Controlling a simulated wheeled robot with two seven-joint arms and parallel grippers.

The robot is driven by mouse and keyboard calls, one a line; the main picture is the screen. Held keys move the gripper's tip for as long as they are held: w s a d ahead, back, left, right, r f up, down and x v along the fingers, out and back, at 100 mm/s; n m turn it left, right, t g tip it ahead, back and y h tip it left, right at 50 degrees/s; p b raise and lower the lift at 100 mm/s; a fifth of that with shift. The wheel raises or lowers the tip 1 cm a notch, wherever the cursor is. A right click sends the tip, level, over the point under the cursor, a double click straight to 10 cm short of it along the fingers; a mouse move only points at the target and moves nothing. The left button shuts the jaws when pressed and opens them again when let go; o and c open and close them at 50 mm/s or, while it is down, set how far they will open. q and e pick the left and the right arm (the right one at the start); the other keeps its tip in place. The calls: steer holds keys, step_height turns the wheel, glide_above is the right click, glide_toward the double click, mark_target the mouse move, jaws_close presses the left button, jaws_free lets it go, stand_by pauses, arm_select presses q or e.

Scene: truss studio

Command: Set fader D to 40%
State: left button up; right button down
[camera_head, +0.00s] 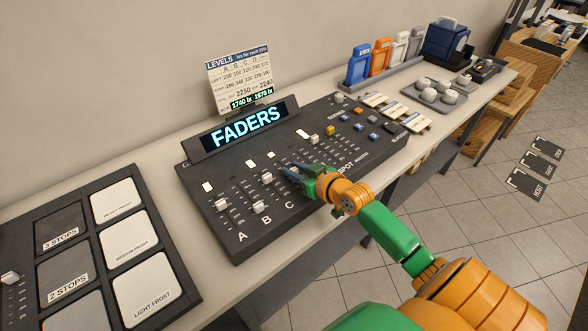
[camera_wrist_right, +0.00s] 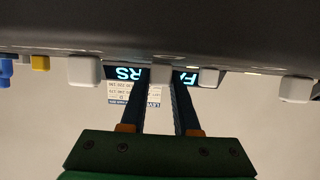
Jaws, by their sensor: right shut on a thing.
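The dark fader console (camera_head: 222,240) lies on the long table, with fader letters A, B and C readable along its front; the D letter is hidden behind my gripper. Fader caps A (camera_head: 222,205), B (camera_head: 260,207) and C (camera_head: 267,177) are pale blocks, with B nearest the front edge. My right gripper (camera_head: 284,171) reaches in from the right, just right of C. In the right wrist view its fingers close around a grey cap (camera_wrist_right: 160,75), fader D by its place. In the head view this cap is mostly hidden by the fingers. My left gripper is not in view.
A lit FADERS display (camera_head: 246,125) and a levels card (camera_head: 240,80) stand behind the faders. Frost swatches (camera_head: 132,250) lie to the left. Coloured knobs, a blue holder (camera_head: 359,64) and a tray (camera_head: 440,95) are farther right. Neighbouring caps stand close on either side.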

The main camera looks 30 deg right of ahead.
steer(key=shift+w, duration=0.2)
steer(key=shift+w+f, duration=0.1)
steer(key=c, duration=0.6)
jaws_free()
steer(key=shift+w, duration=0.1)
steer(key=shift+c, duration=0.2)
steer(key=v, duration=0.7)
